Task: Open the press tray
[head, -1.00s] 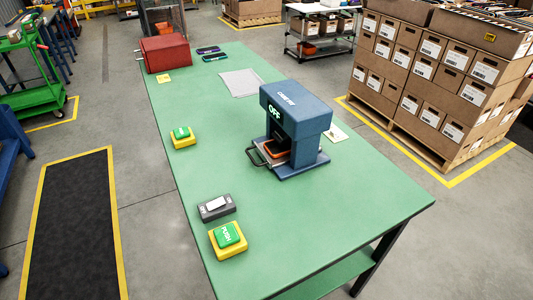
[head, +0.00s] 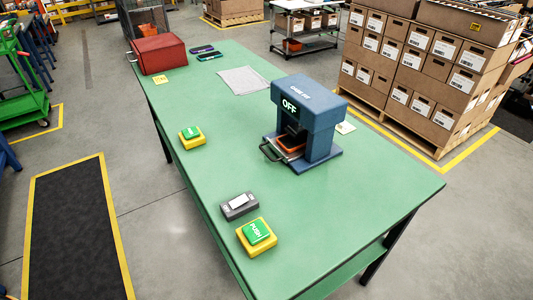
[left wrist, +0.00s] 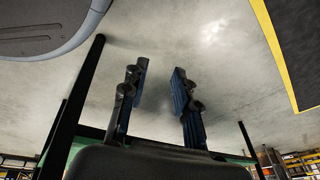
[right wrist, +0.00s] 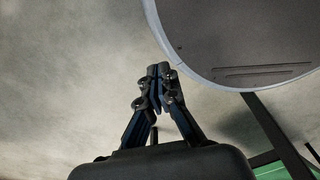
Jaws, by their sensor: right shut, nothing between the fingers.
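The blue press (head: 318,125) stands on the green table, with "OFF" on its front. Its tray (head: 291,152) sits low in the press opening, with an orange piece (head: 289,143) on it. A dark handle (head: 269,153) sticks out at the tray's front left. Neither gripper shows in the head view. In the left wrist view my left gripper (left wrist: 157,78) is open and empty, with bare floor behind it. In the right wrist view my right gripper (right wrist: 158,70) is shut and empty, also over floor.
On the green table (head: 340,220) are a yellow-green PUSH button (head: 257,234), a grey switch box (head: 239,205), another button (head: 191,135), a red box (head: 160,54) and a grey sheet (head: 243,80). Table surface around the press is mostly clear. Stacked cartons (head: 410,65) stand behind at right.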

